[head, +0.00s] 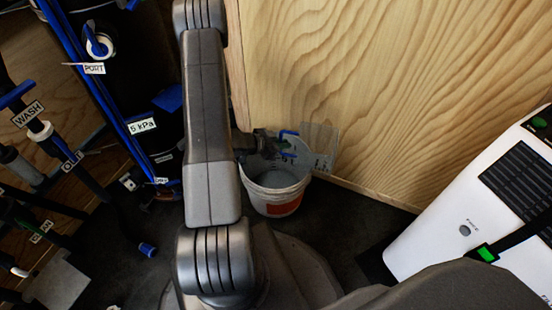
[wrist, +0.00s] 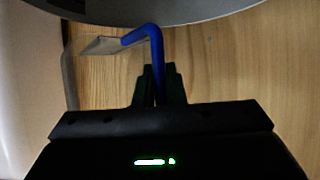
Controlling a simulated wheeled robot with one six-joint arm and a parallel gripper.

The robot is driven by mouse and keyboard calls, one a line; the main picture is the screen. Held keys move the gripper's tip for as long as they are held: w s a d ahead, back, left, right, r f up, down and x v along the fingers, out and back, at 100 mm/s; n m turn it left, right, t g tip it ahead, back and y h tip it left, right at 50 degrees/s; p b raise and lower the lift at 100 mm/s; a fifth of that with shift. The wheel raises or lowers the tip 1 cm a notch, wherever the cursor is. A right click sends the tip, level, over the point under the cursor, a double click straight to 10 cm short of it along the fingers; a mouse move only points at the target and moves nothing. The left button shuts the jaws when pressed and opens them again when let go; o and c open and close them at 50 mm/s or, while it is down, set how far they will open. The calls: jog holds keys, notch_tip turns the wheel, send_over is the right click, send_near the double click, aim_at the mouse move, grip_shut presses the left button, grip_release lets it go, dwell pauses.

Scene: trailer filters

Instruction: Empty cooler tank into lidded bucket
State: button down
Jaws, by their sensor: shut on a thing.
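My gripper (head: 265,145) is at the bucket's back rim, beside the wood panel. In the wrist view my gripper (wrist: 157,75) is shut on a bent blue handle (wrist: 150,33). A small grey flat piece (wrist: 100,45) shows at the handle's far end. The blue handle (head: 288,133) also shows in the head view, above the bucket. A clear sheet (head: 322,145) stands behind it; I cannot tell whether they are joined. The white bucket (head: 275,203) with a red label stands upright on the floor, its top looking open. A white vented unit (head: 450,215), perhaps the cooler, stands at right.
The wood panel (head: 400,90) rises right behind the bucket. At left are dark tanks, blue pipes and labelled handles, with a WASH tag (head: 28,113) and a 5 kPa tag (head: 142,125). Dark floor (head: 350,220) is clear between the bucket and the white unit.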

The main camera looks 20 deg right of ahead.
jog(key=shift+w+a+n+g+h, duration=0.3)
jog(key=shift+a+n+g+h, duration=0.15)
jog(key=shift+h, duration=0.35)
dwell(0.6)
jog(key=shift+w+a+f+n+h+b, duration=0.1)
jog(key=shift+w+a+n+h+b, duration=0.1)
jog(key=shift+n+h+b, duration=0.25)
jog(key=shift+w+a+n+h+b, duration=0.15)
jog(key=shift+n+h+b, duration=0.05)
jog(key=shift+h+b, duration=0.45)
dwell(0.7)
jog(key=shift+a+r, duration=0.1)
jog(key=shift+r, duration=0.35)
jog(key=shift+w+a+r+n+g+h+p, duration=0.1)
jog(key=shift+r+n+g+h+p, duration=0.2)
jog(key=shift+r, duration=0.2)
jog(key=shift+w+r+n+g+h+p, duration=0.1)
jog(key=shift+r+n+h, duration=0.1)
jog(key=shift+r+h, duration=0.25)
jog(key=shift+w+a+r+n+h+b, duration=0.15)
jog(key=shift+a+r+n+h+b, duration=0.1)
jog(key=shift+r+n+h+b, duration=0.3)
dwell(0.4)
dwell(0.7)
